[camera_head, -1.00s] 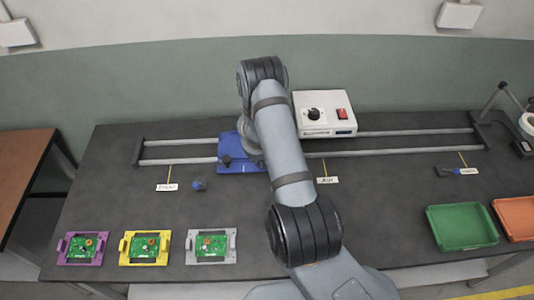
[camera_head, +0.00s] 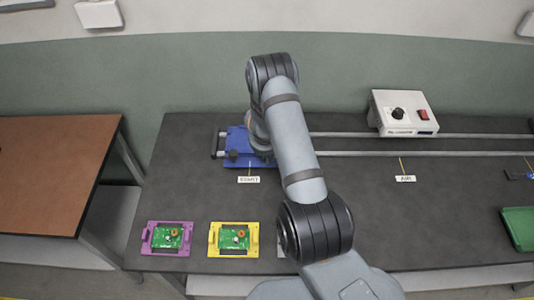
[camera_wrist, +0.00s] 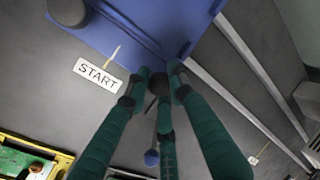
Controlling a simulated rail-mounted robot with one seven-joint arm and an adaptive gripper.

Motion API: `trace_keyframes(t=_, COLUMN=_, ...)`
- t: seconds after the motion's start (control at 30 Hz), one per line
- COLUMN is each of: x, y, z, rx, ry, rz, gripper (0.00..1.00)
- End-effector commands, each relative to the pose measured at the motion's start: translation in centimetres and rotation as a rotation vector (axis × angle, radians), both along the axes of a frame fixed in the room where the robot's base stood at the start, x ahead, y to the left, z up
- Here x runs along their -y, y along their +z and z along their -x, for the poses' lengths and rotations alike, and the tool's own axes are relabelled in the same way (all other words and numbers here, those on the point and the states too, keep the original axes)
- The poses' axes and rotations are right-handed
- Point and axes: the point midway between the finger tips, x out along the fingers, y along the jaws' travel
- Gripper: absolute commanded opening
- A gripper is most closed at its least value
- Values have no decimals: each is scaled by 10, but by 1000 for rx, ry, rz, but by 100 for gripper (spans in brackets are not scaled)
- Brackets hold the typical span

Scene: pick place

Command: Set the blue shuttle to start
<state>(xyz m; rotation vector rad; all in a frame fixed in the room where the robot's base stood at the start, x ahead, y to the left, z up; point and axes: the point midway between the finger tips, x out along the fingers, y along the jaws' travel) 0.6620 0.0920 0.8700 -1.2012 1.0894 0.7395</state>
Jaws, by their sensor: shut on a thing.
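The blue shuttle (camera_head: 238,148) sits on the two rails near their left end, above the START label (camera_head: 248,180). In the wrist view the blue shuttle (camera_wrist: 190,22) fills the top, and the START label (camera_wrist: 98,75) lies beside it. The label's yellow line reaches the shuttle's edge, left of its middle in that view. My gripper (camera_wrist: 160,78) has its green fingers closed around a dark part at the shuttle's edge. In the head view my arm hides the gripper and the shuttle's right part.
A white control box (camera_head: 404,114) stands over the rails at right, with the AIR label (camera_head: 405,178) in front. Purple (camera_head: 147,238) and yellow (camera_head: 214,240) board trays lie at the front. A green bin (camera_head: 518,226) is at the right edge.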

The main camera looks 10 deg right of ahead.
Motion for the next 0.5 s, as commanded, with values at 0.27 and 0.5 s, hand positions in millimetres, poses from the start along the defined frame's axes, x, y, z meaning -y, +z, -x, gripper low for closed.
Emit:
trace_keyframes(t=0.27, x=-2, y=-2, z=3, rx=-8, ry=0, rz=-3, gripper=0)
trace_keyframes(t=0.5, x=-4, y=-2, z=3, rx=-8, ry=2, rz=-5, gripper=0)
